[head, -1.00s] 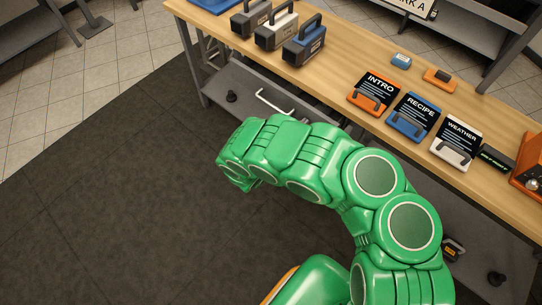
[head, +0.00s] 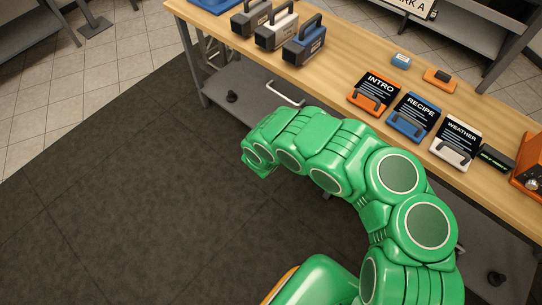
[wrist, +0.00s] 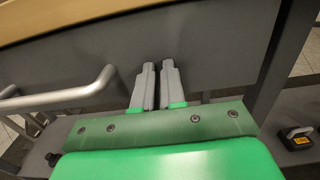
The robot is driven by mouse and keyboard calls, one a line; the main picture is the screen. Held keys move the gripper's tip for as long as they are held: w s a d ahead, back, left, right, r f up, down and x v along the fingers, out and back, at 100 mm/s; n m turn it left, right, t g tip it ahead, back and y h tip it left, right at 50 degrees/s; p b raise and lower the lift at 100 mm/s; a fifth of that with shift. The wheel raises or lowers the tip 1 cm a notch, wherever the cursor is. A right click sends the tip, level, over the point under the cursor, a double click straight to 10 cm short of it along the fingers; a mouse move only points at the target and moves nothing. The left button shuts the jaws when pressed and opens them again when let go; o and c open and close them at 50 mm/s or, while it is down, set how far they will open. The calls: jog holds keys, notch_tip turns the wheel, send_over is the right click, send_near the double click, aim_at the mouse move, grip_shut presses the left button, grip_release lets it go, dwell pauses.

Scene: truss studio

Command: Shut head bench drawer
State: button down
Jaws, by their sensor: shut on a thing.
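The head bench (head: 330,78) has a wood top. A U-shaped pale metal drawer handle (head: 285,95) shows just below its front edge in the head view. In the wrist view the handle (wrist: 60,97) lies left of my gripper (wrist: 158,72). The grey drawer front (wrist: 215,50) is straight behind the fingertips, which look close to or against it. My fingers are nearly together; what is between them cannot be made out. The handle looks outside them. My green arm hides the gripper in the head view. Whether the drawer is fully shut cannot be told.
Several carry cases (head: 303,42) and slates (head: 374,92) stand on the bench. A grey leg (wrist: 283,60) is right of my gripper in the wrist view, with a dark yellow-labelled item (wrist: 298,137) beyond. The dark floor mat (head: 120,200) at left is clear.

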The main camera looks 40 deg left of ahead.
jog(key=shift+w+d+r+h, duration=0.1)
jog(key=shift+w+d+h, duration=0.3)
jog(key=shift+w+d, duration=0.1)
jog(key=s+a, duration=0.1)
jog(key=s, duration=1.4)
jog(key=shift+y, duration=0.4)
